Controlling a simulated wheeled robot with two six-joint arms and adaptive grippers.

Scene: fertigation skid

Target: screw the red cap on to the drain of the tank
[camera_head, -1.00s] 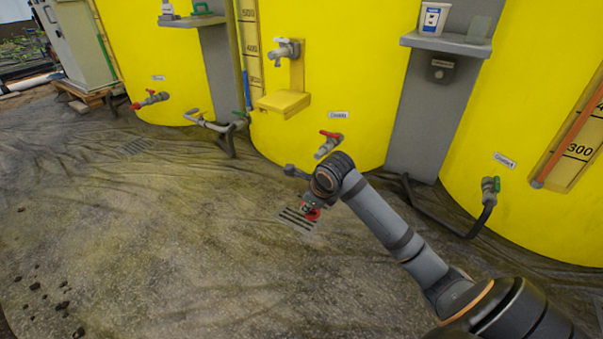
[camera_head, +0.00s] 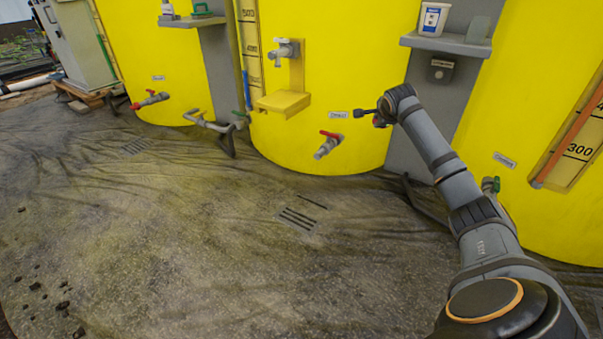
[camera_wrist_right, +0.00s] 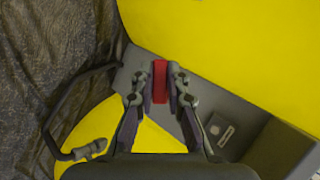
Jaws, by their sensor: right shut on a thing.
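My right gripper (camera_head: 380,120) is raised in front of the grey column, just right of the middle yellow tank (camera_head: 345,70). It is shut on the red cap (camera_wrist_right: 160,82), which shows edge-on between the two fingers in the right wrist view; in the head view the cap is mostly hidden. The tank's drain (camera_head: 324,151) is a short grey pipe with a red valve handle (camera_head: 331,134), low on the tank, pointing down and left. The cap is apart from the drain, to its upper right. My left gripper is out of view.
A yellow step (camera_head: 283,103) juts from the middle tank. A shelf (camera_head: 446,43) with a white tub (camera_head: 433,18) sticks out above my right arm. A floor grate (camera_head: 298,219) lies on open ground.

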